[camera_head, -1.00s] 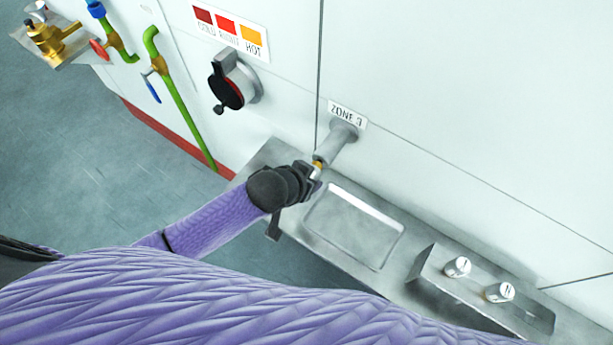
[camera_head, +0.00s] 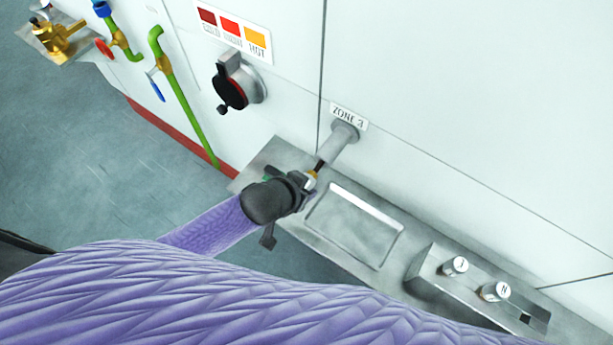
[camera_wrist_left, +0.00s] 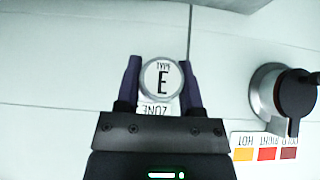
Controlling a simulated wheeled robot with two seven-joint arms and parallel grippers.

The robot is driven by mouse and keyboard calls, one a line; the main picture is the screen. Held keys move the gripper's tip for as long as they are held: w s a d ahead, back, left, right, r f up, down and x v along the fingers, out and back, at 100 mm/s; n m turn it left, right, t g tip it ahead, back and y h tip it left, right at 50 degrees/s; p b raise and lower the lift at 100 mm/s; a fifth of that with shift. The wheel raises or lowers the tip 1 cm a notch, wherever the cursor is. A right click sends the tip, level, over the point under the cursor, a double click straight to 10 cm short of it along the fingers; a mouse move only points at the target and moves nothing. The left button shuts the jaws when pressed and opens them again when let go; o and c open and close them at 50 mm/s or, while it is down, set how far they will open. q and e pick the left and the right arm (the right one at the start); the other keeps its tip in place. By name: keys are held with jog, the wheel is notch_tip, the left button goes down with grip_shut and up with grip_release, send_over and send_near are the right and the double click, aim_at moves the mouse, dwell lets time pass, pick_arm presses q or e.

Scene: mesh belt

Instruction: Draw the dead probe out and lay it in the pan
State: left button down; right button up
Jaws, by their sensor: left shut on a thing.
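My left gripper (camera_head: 308,184) is shut on the dead probe (camera_head: 312,175) at the mouth of the grey ZONE 3 tube (camera_head: 342,146). A short dark length of the probe's stem shows between its brass collar and the tube; the rest is hidden inside. In the left wrist view the probe's round white end (camera_wrist_left: 162,80), marked TYPE E, sits between the two fingers. The shallow metal pan (camera_head: 388,255) lies on the shelf just right of and below the gripper, and looks empty. My right gripper is not in view.
A metal rack (camera_head: 425,270) holds two round-headed probes marked J (camera_head: 454,265) and N (camera_head: 495,291), with a dark square opening to their right. A black-handled switch (camera_head: 232,85) and green pipes (camera_head: 185,110) are on the wall at left.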

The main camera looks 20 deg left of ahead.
pick_arm(q)
jog(key=s+a+p, duration=0.3)
jog(key=s+p, duration=0.1)
jog(key=s, duration=0.5)
jog(key=shift+s+a+f, duration=0.2)
jog(key=shift+s+f, duration=0.05)
dwell(0.4)
